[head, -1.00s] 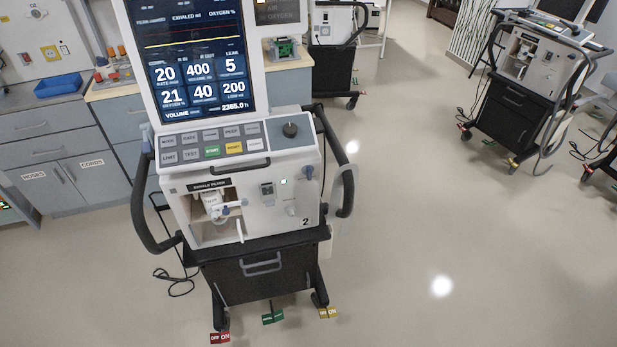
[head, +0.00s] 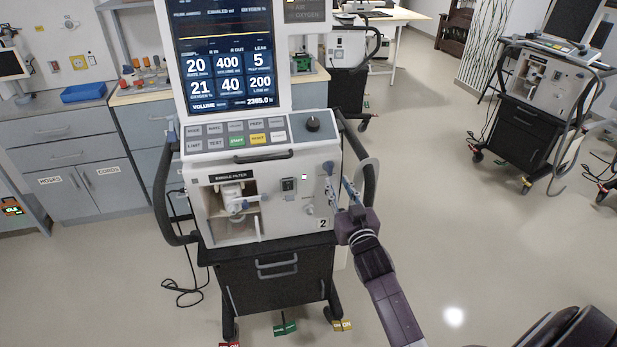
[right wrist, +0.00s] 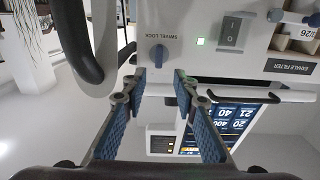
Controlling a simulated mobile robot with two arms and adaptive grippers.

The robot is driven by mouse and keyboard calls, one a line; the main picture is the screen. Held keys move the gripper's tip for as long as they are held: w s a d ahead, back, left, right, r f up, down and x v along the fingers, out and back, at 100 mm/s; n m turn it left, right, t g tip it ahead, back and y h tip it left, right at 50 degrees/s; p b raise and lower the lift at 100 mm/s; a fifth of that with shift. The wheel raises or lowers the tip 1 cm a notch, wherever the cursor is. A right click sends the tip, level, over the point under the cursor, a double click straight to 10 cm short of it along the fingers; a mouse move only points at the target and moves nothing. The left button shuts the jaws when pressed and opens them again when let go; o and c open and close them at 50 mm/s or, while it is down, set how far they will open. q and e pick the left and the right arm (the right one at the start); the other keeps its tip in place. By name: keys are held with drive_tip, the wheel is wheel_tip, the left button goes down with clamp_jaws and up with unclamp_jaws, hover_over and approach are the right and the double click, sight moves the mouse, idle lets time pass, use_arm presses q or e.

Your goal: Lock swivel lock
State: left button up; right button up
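The swivel lock (right wrist: 158,55) is a blue-grey knob on the white front panel of the ventilator (head: 270,175) marked 2, beside its "SWIVEL LOCK" label in the right wrist view. In the head view the swivel lock (head: 328,168) is small, at the panel's upper right. My right gripper (head: 340,187) is at the right part of this panel, close to the swivel lock. In the right wrist view the right gripper (right wrist: 160,80) is open, its blue-padded fingers apart and empty, with the knob just beyond the gap between the tips. My left gripper is not in view.
A dark side handle (head: 366,165) curves beside the panel near my right gripper. The rocker switch (right wrist: 234,33) and exhale filter bay (head: 236,210) are on the same panel. Cabinets (head: 85,180) stand left, another ventilator (head: 535,95) right. The floor between is clear.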

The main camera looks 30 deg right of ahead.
sight(331, 169)
drive_tip(key=x, duration=0.6)
drive_tip(key=shift+w+d+f, duration=0.1)
drive_tip(key=shift+w+d, duration=0.1)
drive_tip(key=shift+w, duration=0.1)
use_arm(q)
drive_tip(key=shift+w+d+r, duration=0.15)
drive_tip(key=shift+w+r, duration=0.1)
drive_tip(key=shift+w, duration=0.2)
use_arm(e)
drive_tip(key=shift+w+d, duration=0.15)
drive_tip(key=shift+w, duration=0.35)
drive_tip(key=shift+c, duration=0.4)
clamp_jaws()
